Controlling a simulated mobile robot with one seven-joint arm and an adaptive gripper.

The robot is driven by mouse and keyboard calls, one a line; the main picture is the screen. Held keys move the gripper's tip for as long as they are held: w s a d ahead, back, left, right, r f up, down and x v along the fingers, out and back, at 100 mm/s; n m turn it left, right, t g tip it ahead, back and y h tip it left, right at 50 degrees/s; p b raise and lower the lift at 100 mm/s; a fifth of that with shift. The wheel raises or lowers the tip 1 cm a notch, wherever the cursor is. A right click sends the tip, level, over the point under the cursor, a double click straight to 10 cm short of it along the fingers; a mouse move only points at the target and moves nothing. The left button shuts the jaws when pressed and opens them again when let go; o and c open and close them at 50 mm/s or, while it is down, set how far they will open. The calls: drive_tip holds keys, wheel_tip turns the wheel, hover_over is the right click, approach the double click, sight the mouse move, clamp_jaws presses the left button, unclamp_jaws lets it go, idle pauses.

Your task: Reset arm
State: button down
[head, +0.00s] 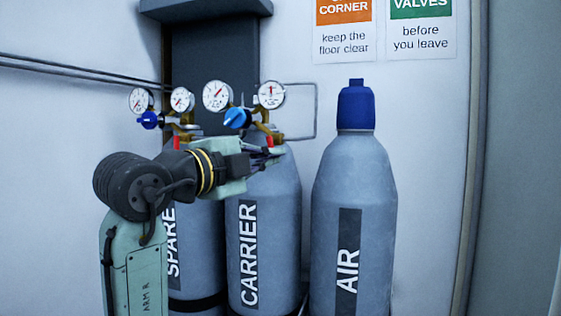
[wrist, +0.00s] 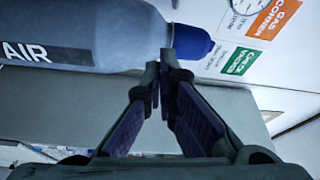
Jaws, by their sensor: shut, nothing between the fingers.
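My gripper (head: 277,151) is at the end of my arm, in front of the upper part of the CARRIER cylinder (head: 270,215) in the head view. It points to the right, toward the AIR cylinder (head: 378,215). In the wrist view, the fingers of my gripper (wrist: 167,56) meet at their tips with nothing between them. Beyond the tips, the AIR cylinder (wrist: 105,20) and its blue cap (wrist: 190,42) show. I cannot tell from this view how far the tips are from the cap.
The SPARE cylinder (head: 205,270) stands left of CARRIER, partly behind my arm. Gauges (head: 216,96) and blue regulator knobs (head: 236,118) sit just above my gripper. Two signs (head: 420,30) hang on the wall. A gap separates CARRIER and AIR.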

drive_tip(key=shift+s+a, duration=0.15)
drive_tip(key=shift+s, duration=0.1)
